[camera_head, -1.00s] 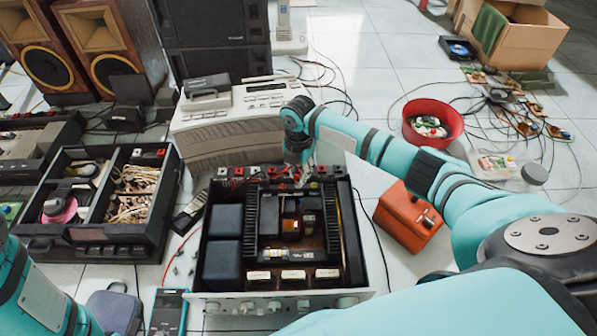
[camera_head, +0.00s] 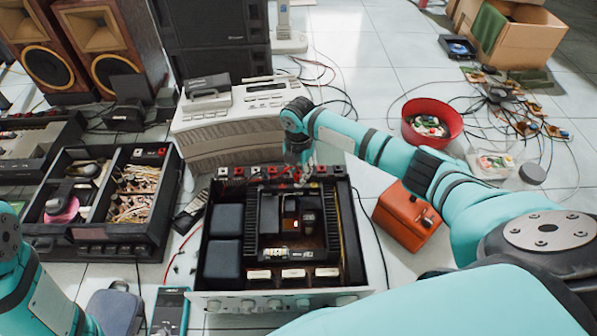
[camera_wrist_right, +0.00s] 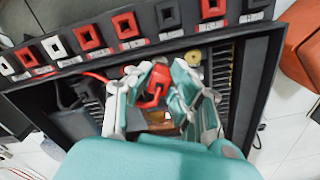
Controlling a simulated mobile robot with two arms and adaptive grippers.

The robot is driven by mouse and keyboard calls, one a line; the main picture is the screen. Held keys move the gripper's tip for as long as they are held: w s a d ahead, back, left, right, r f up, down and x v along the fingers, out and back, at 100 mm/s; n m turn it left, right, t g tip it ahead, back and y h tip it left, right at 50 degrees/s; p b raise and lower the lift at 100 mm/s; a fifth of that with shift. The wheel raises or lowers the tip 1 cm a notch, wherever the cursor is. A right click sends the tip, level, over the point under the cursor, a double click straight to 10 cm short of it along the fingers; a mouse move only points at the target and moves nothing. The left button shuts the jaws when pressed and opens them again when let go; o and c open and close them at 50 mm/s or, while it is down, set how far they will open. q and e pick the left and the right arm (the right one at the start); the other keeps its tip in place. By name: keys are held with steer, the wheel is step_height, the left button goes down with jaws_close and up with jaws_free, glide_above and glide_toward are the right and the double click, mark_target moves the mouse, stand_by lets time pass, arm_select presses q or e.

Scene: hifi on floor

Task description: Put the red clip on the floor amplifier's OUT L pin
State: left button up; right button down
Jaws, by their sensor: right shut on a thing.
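The floor amplifier (camera_head: 347,250) is an open black chassis with a pale front panel, in the middle of the head view. A row of red, black and white terminals runs along its far edge; their labels are too small to read, so I cannot tell which is OUT L. My right gripper (camera_wrist_right: 157,84) is shut on the red clip (camera_wrist_right: 155,90), with a red lead running off to the left. In the wrist view the clip is over the chassis, just on the near side of the terminal row. In the head view the right gripper (camera_head: 299,172) mostly hides the clip. The left gripper is out of view.
A beige device (camera_head: 225,125) stands behind the amplifier. An orange-red box (camera_head: 407,215) is close on its right, with a red bowl (camera_head: 432,123) beyond. A divided black case (camera_head: 95,240) is on the left. Clear tiles lie at the right, with loose cables farther back.

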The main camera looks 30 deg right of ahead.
steer(key=shift+f, duration=0.75)
stand_by(0.5)
steer(key=c, duration=1.1)
jaws_free()
steer(key=shift+r, duration=0.1)
step_height(320, 180, up, 12)
steer(key=shift+a, duration=0.1)
